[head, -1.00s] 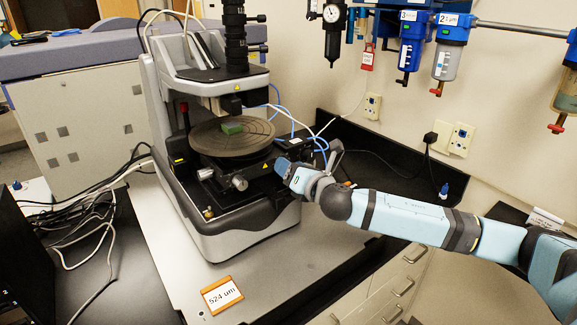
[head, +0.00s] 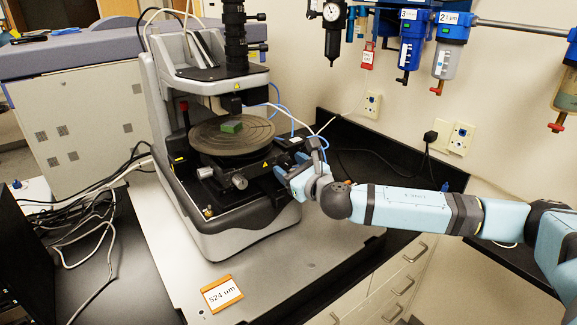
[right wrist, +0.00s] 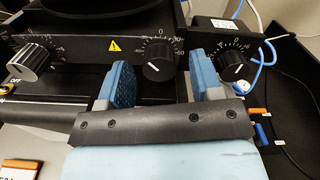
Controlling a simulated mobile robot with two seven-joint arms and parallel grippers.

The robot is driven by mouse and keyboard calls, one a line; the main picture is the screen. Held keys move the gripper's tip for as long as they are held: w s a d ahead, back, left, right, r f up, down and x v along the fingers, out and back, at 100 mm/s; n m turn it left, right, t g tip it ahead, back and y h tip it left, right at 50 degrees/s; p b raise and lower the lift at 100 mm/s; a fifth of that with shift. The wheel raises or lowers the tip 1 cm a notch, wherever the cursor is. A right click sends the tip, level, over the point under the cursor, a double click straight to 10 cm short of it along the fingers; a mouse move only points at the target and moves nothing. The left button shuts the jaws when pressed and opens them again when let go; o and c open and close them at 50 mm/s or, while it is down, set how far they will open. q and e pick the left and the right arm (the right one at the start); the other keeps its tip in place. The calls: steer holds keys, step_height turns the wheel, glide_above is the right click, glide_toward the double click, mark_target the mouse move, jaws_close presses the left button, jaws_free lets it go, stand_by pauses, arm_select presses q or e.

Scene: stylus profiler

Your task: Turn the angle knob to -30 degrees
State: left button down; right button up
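The black stage front carries a dark ridged knob (right wrist: 158,60) with a dial scale marked 0 at its top. It appears to be the angle knob. Its lower end shows a pale pointer mark; the exact reading is too small to tell. My right gripper (right wrist: 164,82) is open, its two blue fingers on either side of this knob in the right wrist view, with visible gaps. In the head view my right gripper (head: 291,176) is at the stage's right front and hides this knob. My left gripper is not in view.
Another knob (right wrist: 28,62) near an OFF label is to the left, and a third knob (right wrist: 232,65) sits on a separate box to the right, beside blue cables. A 524 um card (head: 222,294) lies in front.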

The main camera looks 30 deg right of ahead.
steer(key=s, duration=0.8)
steer(key=shift+d, duration=0.3)
